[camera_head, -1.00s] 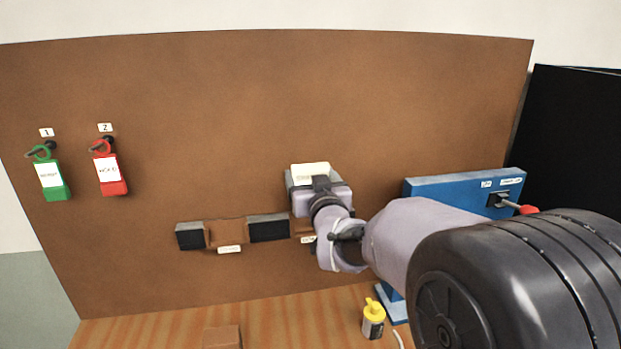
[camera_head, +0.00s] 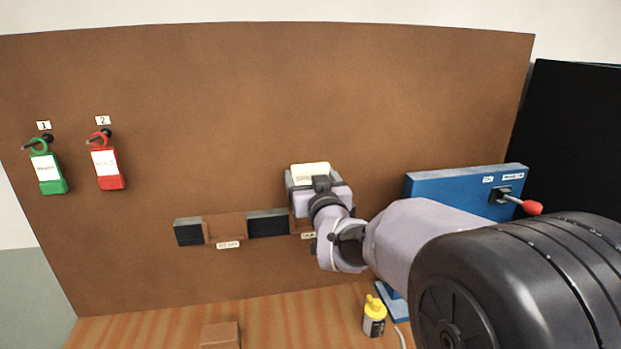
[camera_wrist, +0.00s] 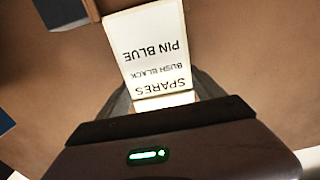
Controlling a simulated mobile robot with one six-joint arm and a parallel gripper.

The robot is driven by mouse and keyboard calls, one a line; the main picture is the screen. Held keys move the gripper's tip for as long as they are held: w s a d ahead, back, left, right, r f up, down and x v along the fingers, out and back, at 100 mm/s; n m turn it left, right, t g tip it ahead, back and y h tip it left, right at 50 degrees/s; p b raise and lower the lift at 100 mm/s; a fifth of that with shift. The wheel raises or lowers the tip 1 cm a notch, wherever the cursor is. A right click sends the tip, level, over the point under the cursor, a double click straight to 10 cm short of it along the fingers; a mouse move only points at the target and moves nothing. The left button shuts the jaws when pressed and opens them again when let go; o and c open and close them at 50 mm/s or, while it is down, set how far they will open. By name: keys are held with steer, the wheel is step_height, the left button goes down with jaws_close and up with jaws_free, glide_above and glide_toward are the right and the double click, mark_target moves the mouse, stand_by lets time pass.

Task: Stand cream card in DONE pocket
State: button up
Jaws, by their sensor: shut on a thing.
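The cream card (camera_head: 310,169) stands up from my gripper (camera_head: 312,181) in front of the brown board. In the wrist view my gripper (camera_wrist: 163,104) is shut on the lower end of the card (camera_wrist: 155,45), which reads SPARES, BUSH BLACK, PIN BLUE upside down. Two brown pockets sit low on the board. The left pocket (camera_head: 225,227) has a small label below it that I cannot read surely. The right pocket (camera_head: 299,226) is mostly hidden behind my wrist, and its label (camera_head: 307,236) is too small to read. The card is apart from both pockets.
Black blocks (camera_head: 268,223) flank the left pocket. Green (camera_head: 48,172) and red (camera_head: 107,168) tags hang at left. A blue panel (camera_head: 450,183) with a red-tipped lever (camera_head: 531,207) stands at right. A yellow-capped bottle (camera_head: 374,318) and a brown block (camera_head: 220,335) are on the wooden bench.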

steer(key=shift+f+b, duration=2)
steer(key=shift+b, duration=0.25)
steer(key=o, duration=1.6)
steer(key=v, duration=1.7)
steer(key=shift+s+d+r+p, duration=0.1)
steer(key=shift+s+r+p, duration=0.05)
steer(key=shift+s+p, duration=0.15)
